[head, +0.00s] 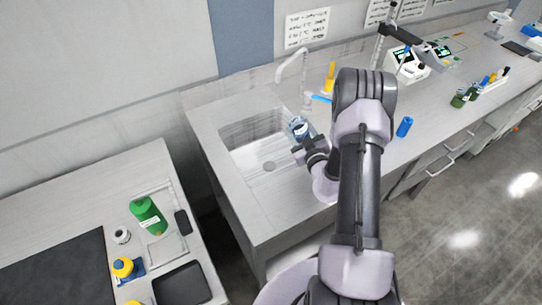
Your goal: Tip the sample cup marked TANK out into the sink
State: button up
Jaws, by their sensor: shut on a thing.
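The sink (241,132) is a pale basin set in the bench, with a drain at its bottom. My gripper (301,139) is at the sink's right edge. It is shut on a clear cup (299,125) with a dark blue part. The cup is beside the right rim, below the tap, and looks slightly tilted. Its marking is too small to read, and I cannot tell what is in it. My arm hides part of the bench to the right of the sink.
A white tap (290,66) stands behind the sink. A yellow bottle (330,78) stands right of it. A blue cylinder (405,127) is on the right bench. A green bottle (148,214) and a yellow-topped bottle (122,267) are on the left bench. A gap separates the benches.

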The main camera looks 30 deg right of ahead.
jog(key=shift+w+a+f+n+g+h+b, duration=0.15)
jog(key=shift+w+a+f+n+b, duration=0.2)
jog(key=shift+a+n+b, duration=0.3)
jog(key=shift+w+a+f+n+g+h+b, duration=0.15)
jog(key=shift+a+f+n+b, duration=0.3)
jog(key=shift+n+b, duration=0.3)
dwell(0.7)
jog(key=shift+f+n+b, duration=0.4)
jog(key=shift+n+b, duration=0.3)
jog(key=shift+b, duration=0.05)
dwell(0.3)
jog(key=shift+a+f+n+g+h+b, duration=0.1)
jog(key=shift+f+n+g+h+b, duration=0.25)
jog(key=shift+n+b, duration=0.5)
jog(key=shift+f+n+g+h+b, duration=0.15)
jog(key=shift+f+n+b, duration=0.25)
jog(key=shift+n+b, duration=0.4)
dwell(1.0)
jog(key=shift+r+n+b, duration=0.35)
jog(key=shift+n+b, duration=0.1)
jog(key=shift+b, duration=0.05)
dwell(0.9)
jog(key=shift+w+a+f+n+g+h, duration=0.2)
jog(key=shift+a+n+g+h, duration=0.1)
jog(key=shift+a+n, duration=0.15)
dwell(0.4)
